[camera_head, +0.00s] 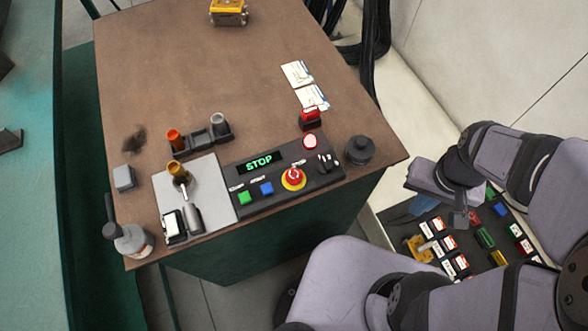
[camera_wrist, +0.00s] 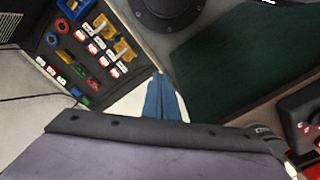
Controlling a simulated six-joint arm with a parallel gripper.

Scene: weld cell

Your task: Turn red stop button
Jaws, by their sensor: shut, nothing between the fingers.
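The red stop button (camera_head: 293,175) sits on a yellow ring on the dark control panel (camera_head: 262,201), near the table's front edge in the head view. The panel's display (camera_head: 260,162) reads STOP in green. My gripper (camera_head: 421,208) is to the right of the table, well apart from the button and over the parts board. In the wrist view its blue fingers (camera_wrist: 160,82) are together with nothing between them. Part of the panel (camera_wrist: 300,108) shows at the right edge of the wrist view; a red part there is cut off, and I cannot tell which it is.
A dark round knob-like piece (camera_head: 359,150) stands beside the panel. A grey plate (camera_head: 207,174) with tools lies left of it, near a bottle (camera_head: 131,239). A parts board (camera_head: 391,219) lies below my gripper. The back of the brown table (camera_head: 170,60) is mostly clear.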

